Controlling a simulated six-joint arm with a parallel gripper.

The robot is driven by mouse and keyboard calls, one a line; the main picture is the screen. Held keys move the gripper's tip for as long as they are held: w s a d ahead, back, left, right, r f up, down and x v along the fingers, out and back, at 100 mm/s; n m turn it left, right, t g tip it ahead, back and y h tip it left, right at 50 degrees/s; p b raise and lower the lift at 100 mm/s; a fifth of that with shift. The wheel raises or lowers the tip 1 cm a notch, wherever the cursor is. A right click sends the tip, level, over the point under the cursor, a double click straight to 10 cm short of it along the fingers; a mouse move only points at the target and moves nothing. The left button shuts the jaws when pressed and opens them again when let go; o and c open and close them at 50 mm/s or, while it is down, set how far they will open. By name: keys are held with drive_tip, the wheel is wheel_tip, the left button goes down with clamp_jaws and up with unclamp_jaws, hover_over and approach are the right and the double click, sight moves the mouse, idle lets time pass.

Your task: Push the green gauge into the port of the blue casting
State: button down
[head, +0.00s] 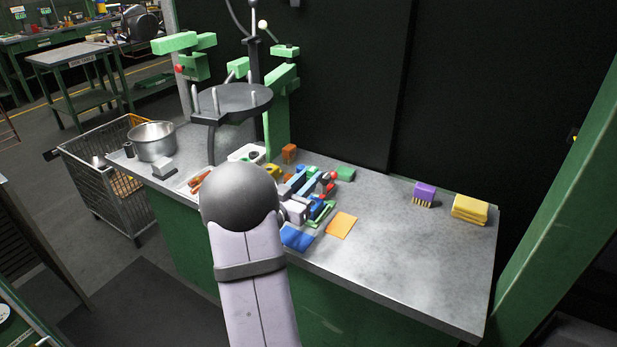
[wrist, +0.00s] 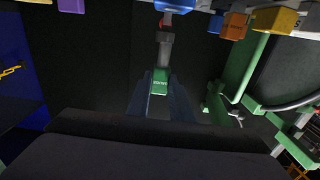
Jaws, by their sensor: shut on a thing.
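In the wrist view, my gripper (wrist: 160,100) has its two fingers closed around the green gauge (wrist: 160,84), a green block with a white label. A grey shaft (wrist: 165,48) extends from the gauge toward a small red part. A blue block (wrist: 173,5) is cut off by the top edge beyond it and may be the blue casting. I cannot tell whether the shaft touches it or enters a port. In the head view, my arm and the clutter hide the fingertips and the gauge, and I cannot pick out the casting with certainty.
Several colored blocks crowd the grey bench (head: 400,265) right of my arm. An orange sheet (head: 341,225), a purple brush (head: 424,193) and yellow sponges (head: 469,209) lie further right, with clear bench between. A dark round rack (head: 232,100) and a metal pot (head: 153,142) stand left.

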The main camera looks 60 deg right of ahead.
drive_tip(key=shift+f+b, duration=0.9)
drive_tip(key=shift+f, duration=0.5)
drive_tip(key=shift+f+b, duration=1.65)
drive_tip(key=shift+f, duration=0.4)
idle(0.4)
drive_tip(key=c, duration=1.5)
unclamp_jaws()
drive_tip(key=shift+a, duration=0.1)
drive_tip(key=shift+a+b, duration=0.35)
drive_tip(key=shift+a, duration=3.25)
